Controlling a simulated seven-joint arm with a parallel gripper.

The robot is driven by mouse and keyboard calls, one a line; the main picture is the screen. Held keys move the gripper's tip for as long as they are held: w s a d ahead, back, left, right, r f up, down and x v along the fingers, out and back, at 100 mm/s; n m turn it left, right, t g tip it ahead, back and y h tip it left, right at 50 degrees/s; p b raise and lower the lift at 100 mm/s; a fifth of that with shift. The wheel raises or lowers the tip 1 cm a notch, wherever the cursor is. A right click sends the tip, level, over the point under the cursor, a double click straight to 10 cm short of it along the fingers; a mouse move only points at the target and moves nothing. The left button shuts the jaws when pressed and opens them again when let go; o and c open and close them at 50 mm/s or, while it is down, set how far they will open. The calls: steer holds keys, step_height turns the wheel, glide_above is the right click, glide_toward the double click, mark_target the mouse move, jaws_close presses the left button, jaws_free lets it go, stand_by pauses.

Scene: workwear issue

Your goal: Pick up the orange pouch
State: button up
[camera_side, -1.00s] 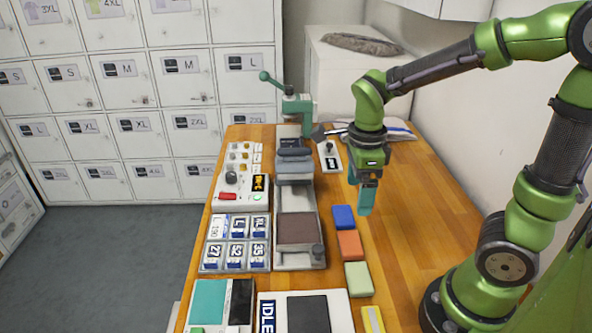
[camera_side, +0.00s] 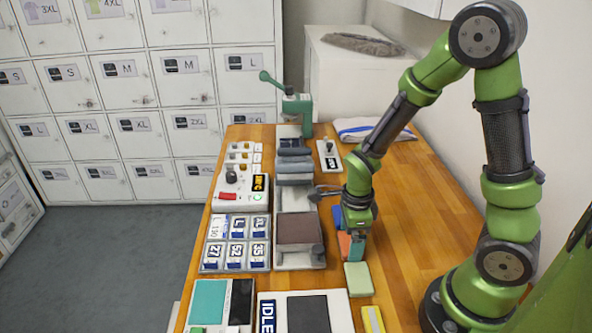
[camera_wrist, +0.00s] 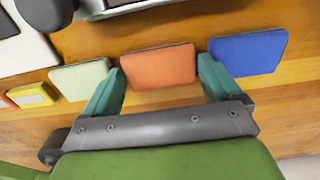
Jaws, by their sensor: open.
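The orange pouch (camera_wrist: 158,68) lies flat on the wooden table between a pale green pouch (camera_wrist: 82,79) and a blue pouch (camera_wrist: 248,52). My gripper (camera_wrist: 160,82) is open, with one teal finger on each side of the orange pouch in the wrist view. In the side view my gripper (camera_side: 354,258) is low over the row and hides much of the orange pouch (camera_side: 344,243). Whether the fingers touch the pouch or the table cannot be told.
A yellow pouch (camera_side: 373,319) lies nearer the front of the row. A press-like machine (camera_side: 299,257) stands just left of the pouches, and a panel marked IDLE (camera_side: 345,312) is in front. The table's right part (camera_side: 425,190) is clear.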

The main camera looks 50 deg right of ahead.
steer(key=shift+f, duration=0.15)
steer(key=c, duration=0.7)
step_height(320, 180, up, 9)
steer(key=s+a, duration=0.5)
glide_above(298, 228)
steer(key=shift+f, duration=0.65)
steer(key=shift+a+f, duration=0.1)
steer(key=shift+f, duration=1.6)
